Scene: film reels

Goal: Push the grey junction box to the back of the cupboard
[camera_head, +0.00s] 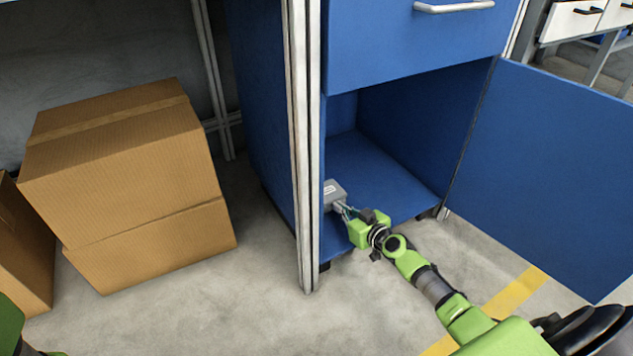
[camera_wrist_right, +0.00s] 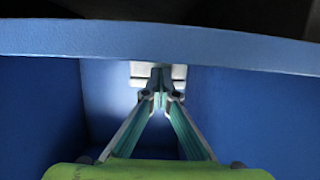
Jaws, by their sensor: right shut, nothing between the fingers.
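In the right wrist view the box (camera_wrist_right: 140,75) shows as a pale block behind my fingertips. My right gripper (camera_head: 343,209) is shut and empty, reaching in through the cupboard's open front. Its fingertips (camera_wrist_right: 162,78) are together at the near face of the box; I cannot tell whether they touch it. My left gripper is out of view.
The blue door (camera_head: 550,170) stands wide open at the right. A closed drawer (camera_head: 420,40) is above the opening, and a white post (camera_head: 303,150) borders it at left. Cardboard boxes (camera_head: 130,180) stand at left. The cupboard floor behind the box looks clear.

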